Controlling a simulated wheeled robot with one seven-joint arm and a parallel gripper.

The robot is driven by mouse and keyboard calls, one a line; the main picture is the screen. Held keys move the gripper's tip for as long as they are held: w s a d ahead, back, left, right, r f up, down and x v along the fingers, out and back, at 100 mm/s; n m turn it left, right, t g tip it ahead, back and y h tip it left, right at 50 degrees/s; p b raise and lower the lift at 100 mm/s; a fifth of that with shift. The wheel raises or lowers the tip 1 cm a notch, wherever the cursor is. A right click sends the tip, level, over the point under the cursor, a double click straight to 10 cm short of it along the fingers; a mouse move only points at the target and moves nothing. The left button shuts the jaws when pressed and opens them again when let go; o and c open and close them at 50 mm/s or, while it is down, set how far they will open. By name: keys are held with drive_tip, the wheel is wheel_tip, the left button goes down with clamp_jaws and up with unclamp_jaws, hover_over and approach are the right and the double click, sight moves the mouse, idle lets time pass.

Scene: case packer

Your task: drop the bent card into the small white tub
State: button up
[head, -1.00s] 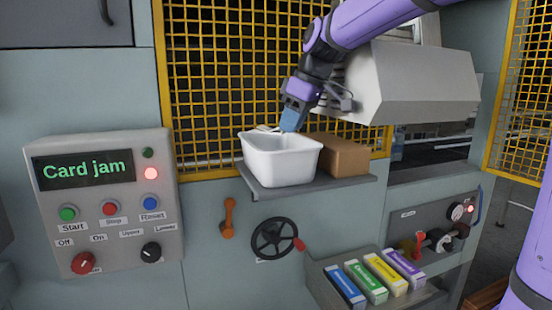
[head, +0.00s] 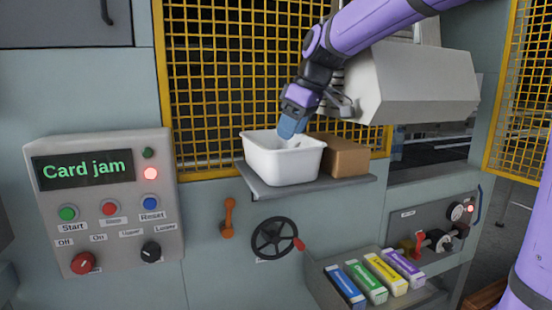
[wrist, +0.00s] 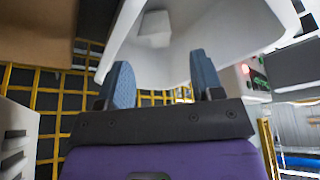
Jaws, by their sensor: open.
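The small white tub (head: 283,165) stands on a grey shelf, and its inside also shows in the wrist view (wrist: 215,45). My gripper (head: 290,127) is over the tub's opening, pointing down, its blue fingertips at about rim height. In the wrist view my gripper (wrist: 163,78) has its fingers spread with nothing between them. A small pale piece, seemingly the bent card (wrist: 153,28), lies inside the tub beyond the fingertips. In the head view the tub's front wall hides most of the inside.
A brown box (head: 345,157) stands right of the tub on the shelf (head: 300,187). Yellow mesh (head: 215,90) is close behind. A grey hood (head: 410,85) is to the right of my gripper. The panel (head: 100,200) reads "Card jam" with a red lamp lit.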

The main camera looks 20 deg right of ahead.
drive_tip(key=shift+r, duration=0.4)
drive_tip(key=r, duration=0.2)
drive_tip(key=shift+s+r, duration=0.35)
drive_tip(key=s+r, duration=0.1)
drive_tip(key=s, duration=1.4)
drive_tip(key=shift+s+a+r, duration=0.15)
drive_tip(key=shift+a, duration=0.1)
drive_tip(key=shift+s, duration=0.1)
drive_tip(key=s+d+f+m+t+h, duration=0.2)
drive_tip(key=s+d+f+m, duration=0.3)
drive_tip(key=s+f+m, duration=0.4)
wheel_tip(320, 180, down, 5)
drive_tip(key=shift+s+r+h, duration=0.2)
drive_tip(key=shift+s+h, duration=0.4)
drive_tip(key=shift+s, duration=0.3)
